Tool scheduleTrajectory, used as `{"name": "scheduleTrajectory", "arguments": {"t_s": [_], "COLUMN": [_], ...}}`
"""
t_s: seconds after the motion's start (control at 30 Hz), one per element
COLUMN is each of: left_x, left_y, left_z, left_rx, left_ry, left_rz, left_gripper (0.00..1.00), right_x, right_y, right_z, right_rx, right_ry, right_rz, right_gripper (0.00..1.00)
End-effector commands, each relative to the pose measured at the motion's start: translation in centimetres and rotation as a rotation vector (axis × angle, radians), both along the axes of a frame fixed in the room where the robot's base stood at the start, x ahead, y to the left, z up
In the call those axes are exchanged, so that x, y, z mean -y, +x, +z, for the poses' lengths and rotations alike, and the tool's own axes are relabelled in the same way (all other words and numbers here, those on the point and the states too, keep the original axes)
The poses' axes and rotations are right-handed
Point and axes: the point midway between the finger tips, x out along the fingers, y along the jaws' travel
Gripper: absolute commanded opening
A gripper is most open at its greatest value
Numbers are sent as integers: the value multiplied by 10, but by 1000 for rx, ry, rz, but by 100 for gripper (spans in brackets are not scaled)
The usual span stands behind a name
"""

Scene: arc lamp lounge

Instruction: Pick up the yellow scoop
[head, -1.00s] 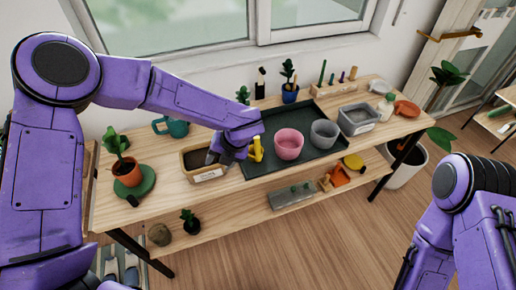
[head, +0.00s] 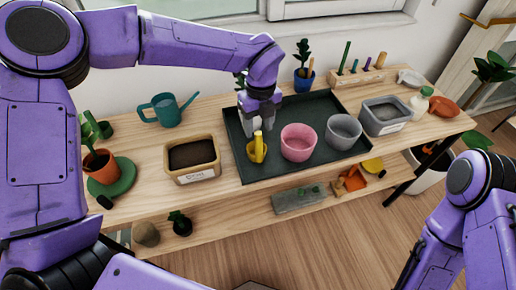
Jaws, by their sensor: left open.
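The yellow scoop (head: 257,150) stands on the dark green tray (head: 270,171), left of a pink pot (head: 298,140), with its handle pointing up. My left gripper (head: 258,128) is open and points down just behind and above the scoop. Its fingers are close to the scoop's handle; I cannot tell whether they touch it. The scoop's bowl is in full view in front of the fingers. My right arm shows at the lower right, but its gripper is out of the picture.
A grey pot (head: 343,131) stands right of the pink pot. A soil box (head: 194,174) is left of the tray, a teal watering can (head: 166,108) behind it. A grey bin (head: 386,115) stands right. A potted plant (head: 304,76) is behind the tray. Bare wood shows along the front edge.

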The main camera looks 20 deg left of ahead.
Motion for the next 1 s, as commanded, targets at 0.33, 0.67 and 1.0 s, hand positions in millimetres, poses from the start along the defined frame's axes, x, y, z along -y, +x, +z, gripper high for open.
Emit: {"name": "scheduleTrajectory", "arguments": {"t_s": [0.33, 0.67, 1.0], "left_x": [-1, -2, -2], "left_y": [-6, -5, -5], "left_z": [-49, -70, -69], "left_rx": [-4, 1, 1], "left_ry": [2, 0, 0], "left_rz": [0, 3, 3], "left_gripper": [53, 53, 0], "right_x": [0, 0, 0], "right_y": [0, 0, 0], "right_z": [23, 23, 23], "right_rx": [1, 1, 1], "right_ry": [-1, 0, -1], "right_rz": [0, 0, 0], "right_gripper": [43, 43, 43]}}
